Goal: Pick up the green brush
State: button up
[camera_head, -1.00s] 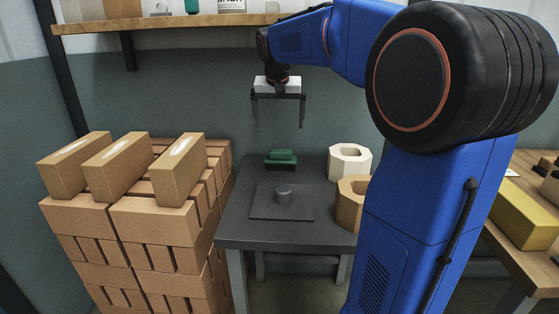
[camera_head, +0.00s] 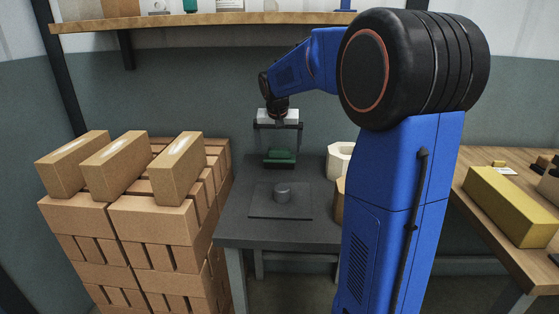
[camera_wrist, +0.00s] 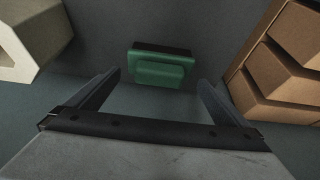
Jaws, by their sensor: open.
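The green brush (camera_head: 281,156) lies on the dark grey table (camera_head: 240,228), near its back edge. It has a dark edge along one side, seen in the wrist view (camera_wrist: 160,71). My gripper (camera_head: 277,150) is just above the brush in the head view, pointing down. In the wrist view its two fingers (camera_wrist: 160,85) are spread wide, with the brush in line with the gap between them and nothing held. How much height is left between fingertips and brush is hard to tell.
A grey plate with a round knob (camera_head: 283,193) lies in front of the brush. Pale (camera_head: 340,160) and tan hollow blocks stand at the right, partly hidden by my arm. Stacked bricks (camera_head: 150,222) rise close on the left. A shelf (camera_head: 200,20) hangs above.

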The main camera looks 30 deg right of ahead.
aim_at(279, 149)
jog(key=shift+x, duration=2)
jog(key=c, duration=0.8)
jog(key=shift+c, duration=0.2)
jog(key=shift+r, duration=0.1)
notch_tip(279, 149, up, 10)
jog(key=shift+f, duration=0.1)
jog(key=o, duration=0.6)
jog(key=c, duration=0.4)
